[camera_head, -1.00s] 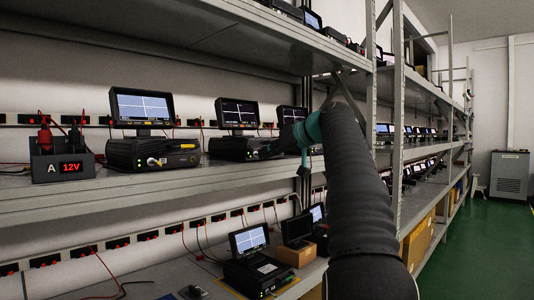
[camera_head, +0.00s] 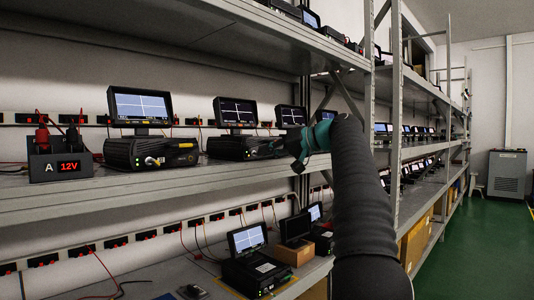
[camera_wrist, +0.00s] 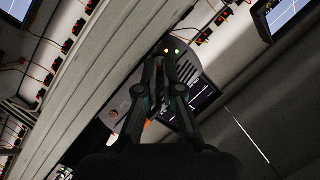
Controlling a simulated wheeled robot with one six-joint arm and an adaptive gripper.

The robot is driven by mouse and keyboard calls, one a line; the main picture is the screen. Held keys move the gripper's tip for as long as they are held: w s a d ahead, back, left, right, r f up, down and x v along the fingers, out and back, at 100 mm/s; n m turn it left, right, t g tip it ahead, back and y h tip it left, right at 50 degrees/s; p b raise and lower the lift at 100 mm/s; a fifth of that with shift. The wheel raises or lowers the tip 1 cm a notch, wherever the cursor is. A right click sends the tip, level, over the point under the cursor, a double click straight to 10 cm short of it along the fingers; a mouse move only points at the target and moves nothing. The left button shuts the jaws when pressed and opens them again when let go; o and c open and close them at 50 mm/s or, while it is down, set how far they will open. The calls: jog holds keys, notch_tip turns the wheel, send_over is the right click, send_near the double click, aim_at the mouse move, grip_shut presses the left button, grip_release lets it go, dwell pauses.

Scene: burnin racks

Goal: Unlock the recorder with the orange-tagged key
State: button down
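My gripper (camera_wrist: 158,68) points at a dark recorder (camera_wrist: 187,68) in the wrist view, its fingers drawn close together. A small orange piece (camera_wrist: 147,125) shows between the finger links and looks like the key's tag. The key's metal is hidden, and whether it touches the recorder cannot be told. The recorder has two small lit lamps and a screen (camera_wrist: 200,103) partly behind the right finger.
An upper shelf (camera_head: 230,40) hangs above. A rack post (camera_head: 397,130) stands right of my arm. The green aisle (camera_head: 490,245) is clear.

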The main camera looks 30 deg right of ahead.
dwell(0.3)
jog(key=c, duration=1.3)
grip_release()
jog(key=shift+c, duration=0.2)
jog(key=v, duration=1.2)
